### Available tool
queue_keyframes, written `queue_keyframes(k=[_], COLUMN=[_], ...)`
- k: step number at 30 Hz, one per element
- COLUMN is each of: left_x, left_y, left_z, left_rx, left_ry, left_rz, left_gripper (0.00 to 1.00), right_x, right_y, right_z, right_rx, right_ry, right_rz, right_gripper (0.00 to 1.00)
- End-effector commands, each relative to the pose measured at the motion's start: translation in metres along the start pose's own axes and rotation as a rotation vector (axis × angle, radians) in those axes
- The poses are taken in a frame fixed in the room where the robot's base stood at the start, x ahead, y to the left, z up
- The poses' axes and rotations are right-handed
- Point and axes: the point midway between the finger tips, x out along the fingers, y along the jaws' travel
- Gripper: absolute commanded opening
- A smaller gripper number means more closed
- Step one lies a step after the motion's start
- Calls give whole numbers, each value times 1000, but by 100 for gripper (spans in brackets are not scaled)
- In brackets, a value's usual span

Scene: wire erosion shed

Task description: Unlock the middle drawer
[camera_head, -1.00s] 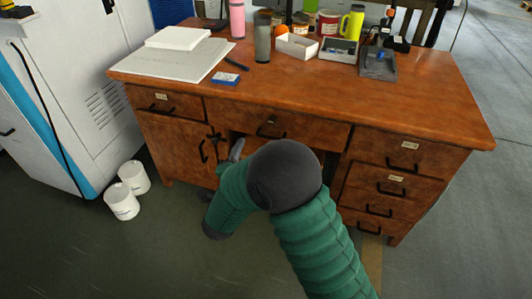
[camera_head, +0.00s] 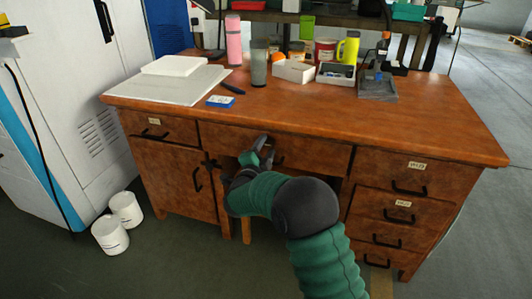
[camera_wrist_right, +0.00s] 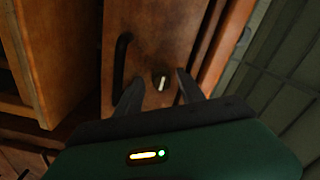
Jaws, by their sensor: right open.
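The middle drawer (camera_head: 325,156) is the wide centre drawer of the wooden desk, and it is closed. Its front also shows in the right wrist view (camera_wrist_right: 155,40). A small silver key or lock piece (camera_wrist_right: 161,83) sits in a dark round lock on that front, beside the dark drawer handle (camera_wrist_right: 121,62). My right gripper (camera_head: 265,149) is at the drawer front. In the right wrist view its fingers (camera_wrist_right: 158,88) are open on either side of the lock, with nothing visibly gripped. The gripper hides the lock in the head view. My left gripper is not in view.
The desk top (camera_head: 420,125) overhangs the drawers. It carries bottles, a white box (camera_head: 294,72), a grey tray (camera_head: 377,86) and papers. A cabinet door (camera_head: 170,180) is left of the knee space, and labelled drawers (camera_head: 395,172) are at right.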

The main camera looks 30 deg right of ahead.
Motion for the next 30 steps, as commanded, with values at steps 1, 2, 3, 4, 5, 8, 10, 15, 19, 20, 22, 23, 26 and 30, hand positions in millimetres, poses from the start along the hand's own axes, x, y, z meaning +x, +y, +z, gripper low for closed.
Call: queue_keyframes(k=[1, 2, 3, 4, 5, 8, 10, 15, 19, 20, 22, 23, 26, 30], left_x=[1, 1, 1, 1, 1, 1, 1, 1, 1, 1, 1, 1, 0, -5], left_y=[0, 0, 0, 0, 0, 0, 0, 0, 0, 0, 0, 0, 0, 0], left_z=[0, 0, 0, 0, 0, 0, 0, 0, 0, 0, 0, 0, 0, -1], left_rx=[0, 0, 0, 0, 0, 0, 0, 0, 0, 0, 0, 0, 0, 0], left_ry=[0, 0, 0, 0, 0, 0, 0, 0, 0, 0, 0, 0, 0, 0], left_rz=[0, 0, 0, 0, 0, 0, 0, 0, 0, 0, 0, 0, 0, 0], left_gripper=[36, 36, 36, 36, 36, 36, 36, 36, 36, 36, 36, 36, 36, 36], right_x=[2, 3, 4, 4, 4, 3, 3, 3, 3, 3, 3, 3, 3, 3], right_y=[1, 1, 0, 0, 0, 0, 0, 0, 0, 0, 1, 1, 1, 0], right_z=[0, 0, 0, 0, 0, 0, 0, 0, 0, 0, 0, 0, 0, -1], right_rx=[0, 0, -1, -1, -1, 0, 0, 0, 0, 0, 0, -1, -3, -22], right_ry=[0, -1, -1, -1, -1, -1, -1, -1, -1, -1, 0, -1, -1, -1], right_rz=[0, 1, 1, 1, 1, 1, 1, 1, 2, 2, 2, 2, 3, 4], right_gripper=[46, 46, 46, 46, 46, 46, 38, 16, 0, 0, 0, 0, 0, 0])
